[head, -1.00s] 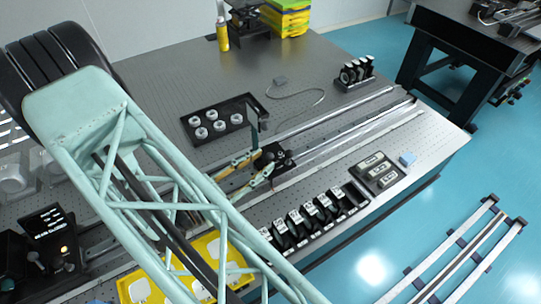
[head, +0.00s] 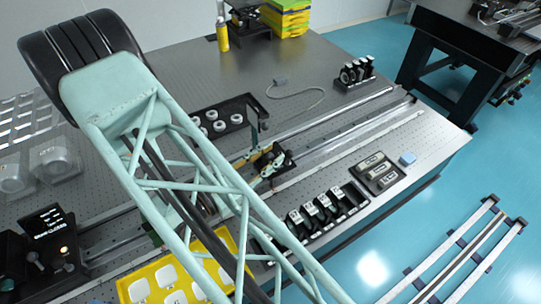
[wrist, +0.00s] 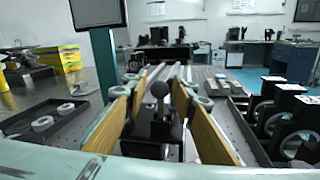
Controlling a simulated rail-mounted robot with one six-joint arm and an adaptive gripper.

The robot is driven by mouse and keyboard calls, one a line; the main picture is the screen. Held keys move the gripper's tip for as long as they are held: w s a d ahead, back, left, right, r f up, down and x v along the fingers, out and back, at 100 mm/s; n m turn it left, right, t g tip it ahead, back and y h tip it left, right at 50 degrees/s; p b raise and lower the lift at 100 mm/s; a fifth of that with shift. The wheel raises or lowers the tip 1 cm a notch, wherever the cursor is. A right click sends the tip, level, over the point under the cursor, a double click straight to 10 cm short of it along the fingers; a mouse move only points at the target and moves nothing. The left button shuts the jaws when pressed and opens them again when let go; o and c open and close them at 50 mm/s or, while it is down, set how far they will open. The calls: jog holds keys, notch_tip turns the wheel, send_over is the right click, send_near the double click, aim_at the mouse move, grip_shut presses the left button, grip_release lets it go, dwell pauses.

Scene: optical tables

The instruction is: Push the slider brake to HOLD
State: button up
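A black slider block (head: 283,156) sits on the rail in the head view. In the wrist view, the slider's black body (wrist: 152,138) carries an upright lever with a round black knob (wrist: 160,89), which I take to be the brake. My gripper (head: 267,162) is at the slider, partly covered by my arm in the head view. In the wrist view, its two wood-coloured fingers (wrist: 160,100) are apart, one on each side of the lever, with visible gaps. I cannot read any HOLD mark, and the lever's base is partly hidden.
A dark tray with white rings (head: 213,122) lies behind the rail. A rack of black holders (head: 322,212) and a dark tray of small blocks (head: 376,172) stand in front. A dark green upright plate (wrist: 104,62) rises close to the left finger. The rail (head: 350,140) is clear to the right.

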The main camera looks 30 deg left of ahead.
jog(key=c, duration=0.6)
jog(key=shift+c, duration=0.2)
jog(key=shift+a, duration=0.1)
jog(key=shift+w+a+f+n+g+p, duration=0.1)
jog(key=shift+w+a+n+g+p, duration=0.2)
jog(key=shift+n, duration=0.45)
jog(key=shift+w+a+n+p, duration=0.1)
jog(key=shift+a+n+p, duration=0.3)
jog(key=shift+n, duration=0.35)
jog(key=shift+d, duration=0.1)
jog(key=o, duration=0.8)
jog(key=shift+s, duration=0.25)
jog(key=shift+v, duration=3.85)
